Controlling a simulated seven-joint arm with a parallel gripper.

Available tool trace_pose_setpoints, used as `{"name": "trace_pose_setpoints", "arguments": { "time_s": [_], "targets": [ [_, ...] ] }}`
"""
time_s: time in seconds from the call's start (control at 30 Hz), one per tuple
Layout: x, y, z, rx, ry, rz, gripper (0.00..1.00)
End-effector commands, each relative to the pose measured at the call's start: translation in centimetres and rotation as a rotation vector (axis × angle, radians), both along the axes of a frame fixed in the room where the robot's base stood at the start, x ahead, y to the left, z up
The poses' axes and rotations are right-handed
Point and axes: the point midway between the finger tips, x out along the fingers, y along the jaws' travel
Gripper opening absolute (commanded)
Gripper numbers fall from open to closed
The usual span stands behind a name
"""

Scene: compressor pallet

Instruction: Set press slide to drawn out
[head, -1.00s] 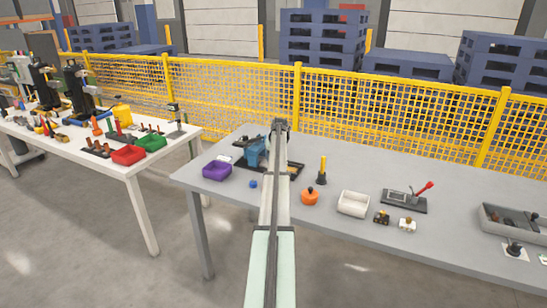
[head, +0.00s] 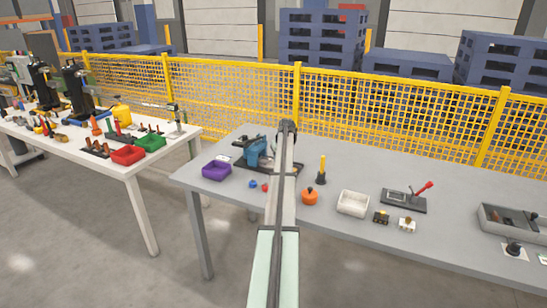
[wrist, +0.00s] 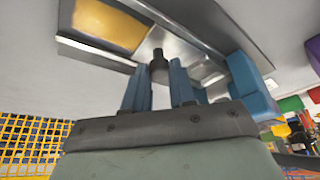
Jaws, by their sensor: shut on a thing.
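The press (head: 256,152) is a blue machine on a dark base at the back left of the grey table. My arm covers its right part in the head view. In the wrist view, a dark round knob (wrist: 158,68) stands on a bright metal slide (wrist: 205,72). My gripper (wrist: 160,76) has its two blue fingers on either side of this knob and is shut on it. A blue block (wrist: 251,86), apparently part of the press, is just right of the fingers. The head view does not show the fingertips or how far out the slide is.
A purple bin (head: 216,170) is left of the press. A blue knob (head: 253,184) and a red one (head: 265,187) lie in front.

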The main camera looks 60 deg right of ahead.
Motion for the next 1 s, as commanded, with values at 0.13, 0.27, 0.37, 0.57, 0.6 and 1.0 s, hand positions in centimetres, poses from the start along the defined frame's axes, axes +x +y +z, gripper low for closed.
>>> {"name": "trace_pose_setpoints", "arguments": {
  "time_s": [0.13,0.27,0.37,0.57,0.6,1.0],
  "targets": [
    [-4.3,0.1,0.0,-0.002,0.003,-0.005,0.00],
    [-6.4,0.1,0.0,-0.001,0.003,-0.003,0.00],
    [-7.0,0.0,0.0,-0.001,0.004,-0.002,0.00],
    [-7.2,0.0,0.0,-0.001,0.005,-0.002,0.00],
    [-7.3,0.0,0.0,-0.001,0.007,-0.002,0.00],
    [-7.1,0.0,0.0,0.000,0.004,-0.002,0.50]
  ]
}}
